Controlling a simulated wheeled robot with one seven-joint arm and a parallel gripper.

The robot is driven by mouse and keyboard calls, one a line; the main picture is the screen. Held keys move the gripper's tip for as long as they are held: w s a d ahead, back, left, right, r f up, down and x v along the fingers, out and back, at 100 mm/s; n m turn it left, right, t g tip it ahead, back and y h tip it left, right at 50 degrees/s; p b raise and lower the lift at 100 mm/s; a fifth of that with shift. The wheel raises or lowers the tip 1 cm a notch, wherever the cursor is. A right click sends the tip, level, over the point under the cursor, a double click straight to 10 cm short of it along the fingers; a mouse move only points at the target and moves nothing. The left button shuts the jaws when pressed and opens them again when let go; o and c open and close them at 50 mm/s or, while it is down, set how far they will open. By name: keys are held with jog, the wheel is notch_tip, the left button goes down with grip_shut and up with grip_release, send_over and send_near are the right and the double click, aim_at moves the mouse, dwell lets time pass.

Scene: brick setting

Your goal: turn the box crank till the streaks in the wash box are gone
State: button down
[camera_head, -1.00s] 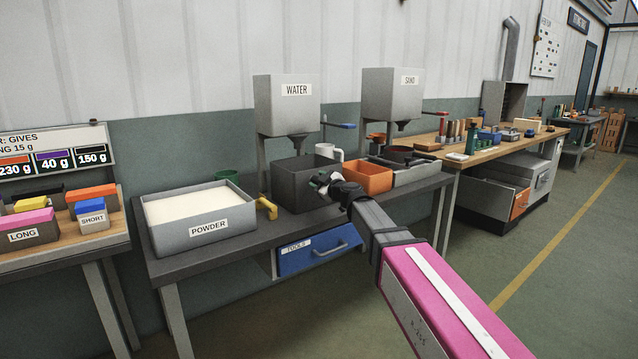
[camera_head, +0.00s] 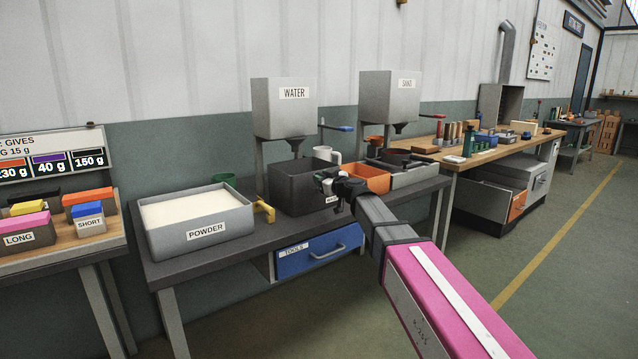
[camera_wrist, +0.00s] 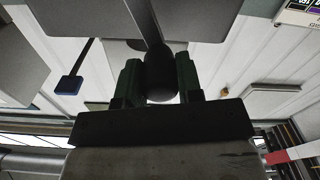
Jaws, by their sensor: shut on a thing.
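The dark grey wash box (camera_head: 290,191) stands on the bench under the water hopper. My gripper (camera_head: 336,190) is at its front right corner, and my arm reaches there from the lower right. In the wrist view my gripper (camera_wrist: 160,85) is shut on the dark rounded crank knob (camera_wrist: 160,72), with one finger on each side. A thin rod (camera_wrist: 147,25) runs up from the knob. My gripper covers most of the crank in the head view. The box's inside shows only as dark far walls, so I cannot tell whether there are streaks.
An orange bin (camera_head: 377,180) is close on the right. The water hopper (camera_head: 285,112) and sand hopper (camera_head: 390,98) rise behind. A blue tools drawer (camera_head: 320,252) is below.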

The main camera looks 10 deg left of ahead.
jog(key=w+d+f+m, duration=0.2)
jog(key=w+d+m, duration=0.4)
jog(key=m, duration=0.9)
jog(key=shift+w+f+m, duration=0.4)
jog(key=shift+w, duration=0.15)
jog(key=c, duration=0.8)
grip_release()
jog(key=shift+d, duration=0.1)
jog(key=v, duration=1)
jog(key=shift+s+d, duration=0.2)
jog(key=shift+s, duration=0.15)
